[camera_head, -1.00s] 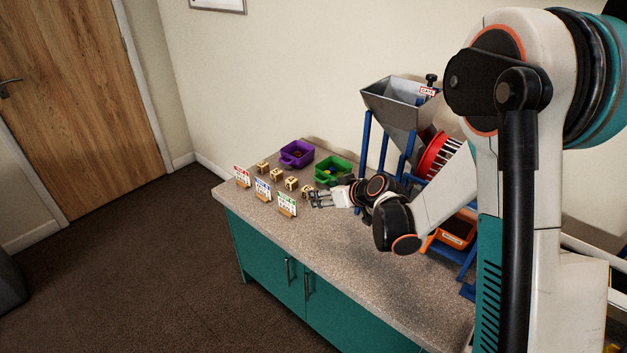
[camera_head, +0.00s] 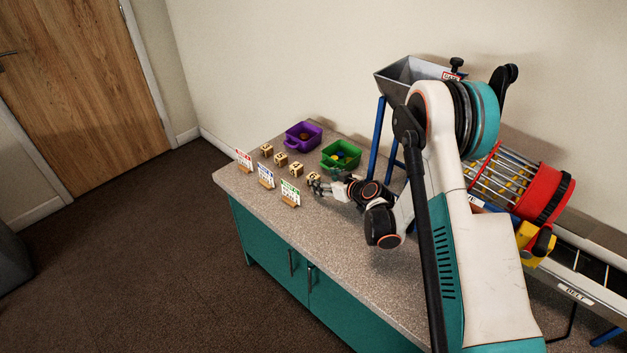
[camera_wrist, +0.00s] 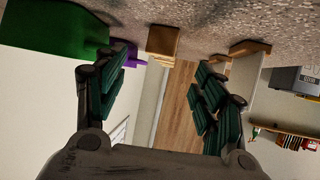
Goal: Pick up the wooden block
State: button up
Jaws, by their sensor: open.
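Several wooden blocks stand in a row on the counter (camera_head: 330,235). The nearest wooden block (camera_head: 312,177) is right by the tips of my gripper (camera_head: 317,187); the others, such as the farthest block (camera_head: 266,149), stand farther along the row. In the wrist view, which appears upside down, a wooden block (camera_wrist: 162,40) sits ahead of my gripper (camera_wrist: 157,82), roughly in line with the space between the fingers. The fingers are spread apart with nothing between them, and the block looks just beyond their tips.
A purple bin (camera_head: 289,139) and a green bin (camera_head: 328,164) stand behind the blocks. Small signs on wooden stands, including a green-lettered one (camera_head: 290,192), line the front edge. A hopper (camera_head: 395,82) and a red drum (camera_head: 545,193) stand to the right.

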aim_at(313, 176)
jog(key=b+x, duration=0.3)
jog(key=x, duration=0.5)
jog(key=shift+a+f, duration=0.1)
jog(key=shift+f, duration=0.05)
jog(key=shift+c, duration=0.6)
jog(key=c, duration=1.1)
